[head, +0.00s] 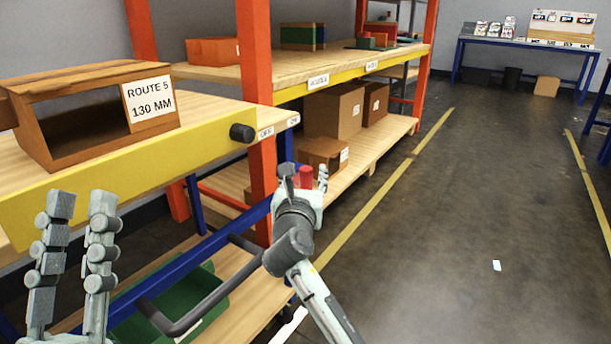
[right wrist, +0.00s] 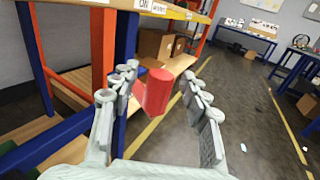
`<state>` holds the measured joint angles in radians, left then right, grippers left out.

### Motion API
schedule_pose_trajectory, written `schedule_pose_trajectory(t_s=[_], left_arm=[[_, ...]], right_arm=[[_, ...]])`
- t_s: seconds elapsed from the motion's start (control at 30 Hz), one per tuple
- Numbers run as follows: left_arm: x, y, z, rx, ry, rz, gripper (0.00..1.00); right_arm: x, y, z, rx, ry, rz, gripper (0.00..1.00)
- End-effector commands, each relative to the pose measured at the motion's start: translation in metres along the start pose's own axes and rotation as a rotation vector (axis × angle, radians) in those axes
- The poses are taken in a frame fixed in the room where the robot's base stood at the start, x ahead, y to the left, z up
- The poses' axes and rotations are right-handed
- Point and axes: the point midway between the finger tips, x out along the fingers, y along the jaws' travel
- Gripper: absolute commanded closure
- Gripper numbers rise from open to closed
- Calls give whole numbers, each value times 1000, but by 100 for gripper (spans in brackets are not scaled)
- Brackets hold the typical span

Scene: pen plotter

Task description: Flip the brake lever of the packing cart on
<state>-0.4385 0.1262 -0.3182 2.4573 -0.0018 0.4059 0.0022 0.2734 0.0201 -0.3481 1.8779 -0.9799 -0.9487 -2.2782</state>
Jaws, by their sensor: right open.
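The packing cart has a wooden top with a yellow edge (head: 130,165) and a blue frame, at the left of the head view. A red grip (head: 306,176), which looks like the brake lever's handle, is near the cart's right corner, below two small labels on the edge. It also shows in the right wrist view (right wrist: 153,92), between the fingers. My right gripper (head: 305,171) is open around or just short of it; contact cannot be told. The lever's base is hidden. My left gripper (head: 82,205) is open and empty, in front of the cart's left part.
A wooden box marked ROUTE 5 (head: 150,103) stands on the cart top. A black knob (head: 242,132) sticks out of the yellow edge. A green bin (head: 140,318) is on the lower shelf. An orange rack with boxes stands behind.

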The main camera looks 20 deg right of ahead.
Motion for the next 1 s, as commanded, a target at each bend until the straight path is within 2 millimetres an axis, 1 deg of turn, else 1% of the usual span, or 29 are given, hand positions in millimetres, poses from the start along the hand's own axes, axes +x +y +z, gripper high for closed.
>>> schedule_pose_trajectory(t_s=[0.1, 0.33, 0.37, 0.7, 0.73, 1.0], left_arm=[[0, 0, -3, 1, 18, 0, 73], [0, 0, -3, 2, 20, 0, 73], [0, 0, -3, 2, 20, 0, 73], [0, -1, -3, 2, 20, 0, 73], [0, -1, -3, 2, 19, 0, 73], [0, -1, -3, 2, 19, 0, 73]], right_arm=[[6, 0, 0, 1, -1, 1, 54], [6, 0, 0, 1, 0, 1, 54], [6, 0, 0, 1, 0, 1, 56], [6, 0, 0, 1, 0, 1, 99], [6, 0, 0, 1, 0, 1, 100], [6, 0, 0, 1, 0, 1, 100]])
